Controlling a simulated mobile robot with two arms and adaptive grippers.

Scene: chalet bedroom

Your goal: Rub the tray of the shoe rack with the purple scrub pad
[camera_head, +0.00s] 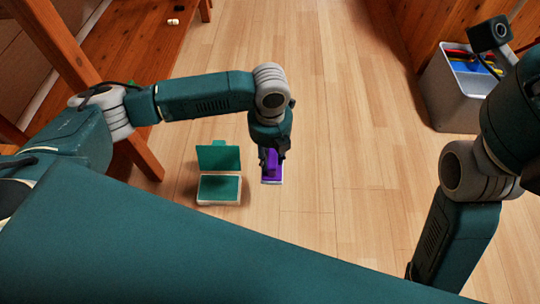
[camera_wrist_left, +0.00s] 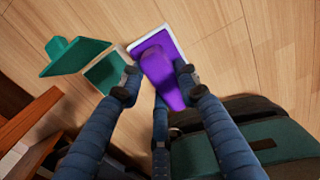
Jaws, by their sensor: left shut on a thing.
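The purple scrub pad (camera_head: 271,172) has a purple handle and a pale, white-edged base. My left gripper (camera_head: 272,152) is shut on it and points down, in the middle of the head view. I cannot tell the pad's exact height above the floor. A reddish wooden piece with a flat board (camera_head: 130,42) stands at the upper left; I cannot tell whether it is the shoe rack. My right arm shows at the right, but its gripper is outside the view.
A green box-like thing with a raised green flap (camera_head: 219,158) and white rim stands just left of the pad. A grey bin (camera_head: 448,95) with colourful contents is at the upper right. A small cream object (camera_head: 173,21) lies on the board.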

